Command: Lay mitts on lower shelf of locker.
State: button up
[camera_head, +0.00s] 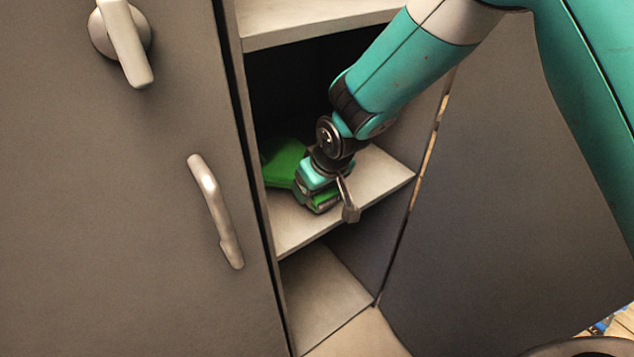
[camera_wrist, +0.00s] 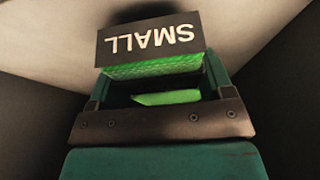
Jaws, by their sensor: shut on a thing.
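The green mitts (camera_head: 284,160) are inside the open locker (camera_head: 340,60), at the level of its lower shelf (camera_head: 378,182). My gripper (camera_head: 318,198) is over the same shelf and is shut on the mitts, with a green part between its fingers. In the wrist view, green fabric (camera_wrist: 155,68) shows between the jaws of my gripper (camera_wrist: 155,85), beside a dark label reading "SMALL" (camera_wrist: 150,42). I cannot tell whether the mitts touch the shelf. My gripper and wrist hide part of them.
The locker floor (camera_head: 320,290) is bare below. A closed-looking door with a handle (camera_head: 216,210) stands at the left, and an open door panel (camera_head: 510,190) is at the right. The shelf's front right part is clear.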

jog(key=shift+f+b, duration=0.5)
jog(key=shift+f, duration=0.15)
jog(key=o, duration=1)
jog(key=v, duration=0.8)
jog(key=p+v, duration=0.1)
jog(key=v, duration=0.3)
jog(key=shift+w+a+r, duration=0.2)
jog(key=shift+w+r, duration=0.05)
jog(key=s+d+r+g, duration=0.1)
jog(key=s+d+r, duration=0.2)
jog(key=s, duration=0.4)
jog(key=s+d+r+g+y, duration=0.1)
jog(key=s+d+r, duration=0.2)
jog(key=s, duration=0.5)
jog(key=s+d+r+g, duration=0.1)
jog(key=s+d+r, duration=0.3)
jog(key=s, duration=0.3)
jog(key=shift+s+d+g+y, duration=0.15)
jog(key=shift+d+g+y, duration=0.2)
jog(key=shift+d, duration=0.2)
jog(key=shift+r, duration=0.2)
